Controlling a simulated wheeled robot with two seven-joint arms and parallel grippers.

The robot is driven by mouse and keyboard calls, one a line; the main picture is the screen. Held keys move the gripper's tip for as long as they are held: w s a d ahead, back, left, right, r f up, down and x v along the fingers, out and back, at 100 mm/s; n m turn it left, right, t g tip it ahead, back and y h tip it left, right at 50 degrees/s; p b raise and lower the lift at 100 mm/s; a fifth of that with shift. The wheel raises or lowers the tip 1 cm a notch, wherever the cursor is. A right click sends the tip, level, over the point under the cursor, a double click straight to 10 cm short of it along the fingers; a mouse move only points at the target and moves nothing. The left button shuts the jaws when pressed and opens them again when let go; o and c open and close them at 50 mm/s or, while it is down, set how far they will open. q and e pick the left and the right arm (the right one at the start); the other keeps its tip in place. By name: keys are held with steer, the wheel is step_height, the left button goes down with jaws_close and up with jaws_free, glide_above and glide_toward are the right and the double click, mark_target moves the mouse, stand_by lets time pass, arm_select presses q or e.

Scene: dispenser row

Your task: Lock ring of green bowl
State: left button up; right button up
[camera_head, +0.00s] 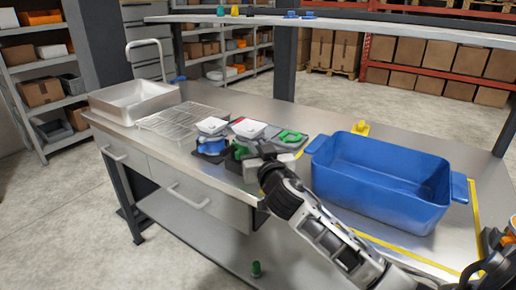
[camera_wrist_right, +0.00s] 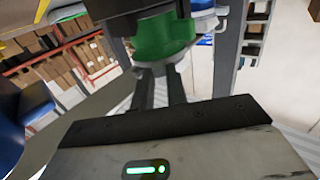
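The green bowl (camera_head: 240,151) sits under a white-topped dispenser (camera_head: 248,128) in the row on the steel bench. My right gripper (camera_head: 262,158) is at the front of this dispenser, partly covering it. In the right wrist view the green part (camera_wrist_right: 163,38) fills the top middle, below a dark housing. The two fingers of my right gripper (camera_wrist_right: 160,78) point at its underside, with a narrow gap between them. I cannot tell whether they touch or hold the lock ring, which I cannot make out apart from the bowl. My left gripper is not in view.
A blue-bowled dispenser (camera_head: 210,147) stands close on the left, a dark unit with a green part (camera_head: 290,136) on the right. A large blue bin (camera_head: 378,195) takes up the bench's right. A wire rack (camera_head: 175,122) and metal basin (camera_head: 130,103) stand left.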

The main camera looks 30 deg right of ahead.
jaws_close()
